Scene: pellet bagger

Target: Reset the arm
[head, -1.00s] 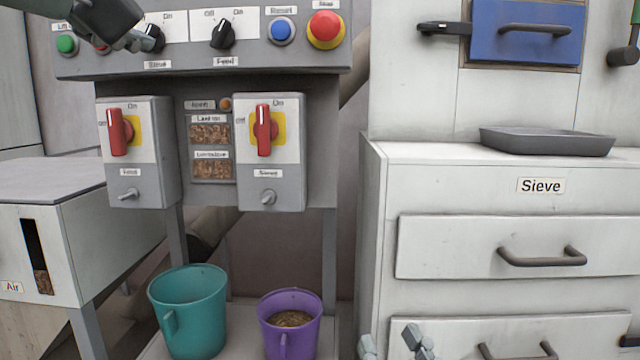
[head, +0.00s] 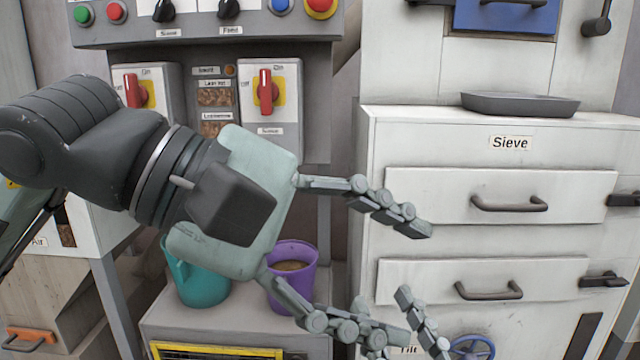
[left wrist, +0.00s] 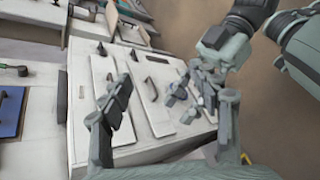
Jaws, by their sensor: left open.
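My left gripper (head: 405,288) reaches across the head view from the left. Its two fingers are spread wide with nothing between them, in front of the white drawer cabinet (head: 440,240). In the left wrist view its open fingers (left wrist: 168,112) frame the cabinet drawers. My right gripper (head: 392,318) shows only by its fingers at the bottom of the head view, close to my left gripper's lower finger. Its fingers look apart and empty. It also shows in the left wrist view (left wrist: 193,98), beside the cabinet. Whether the two grippers touch cannot be told.
A purple jug (head: 307,278) with pellets and a teal jug (head: 208,288) stand behind my left gripper, partly hidden. A control panel (head: 195,35) with red-handled switch boxes (head: 283,88) is behind. A dark tray (head: 520,104) lies on the cabinet. A blue handwheel (head: 472,347) is low right.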

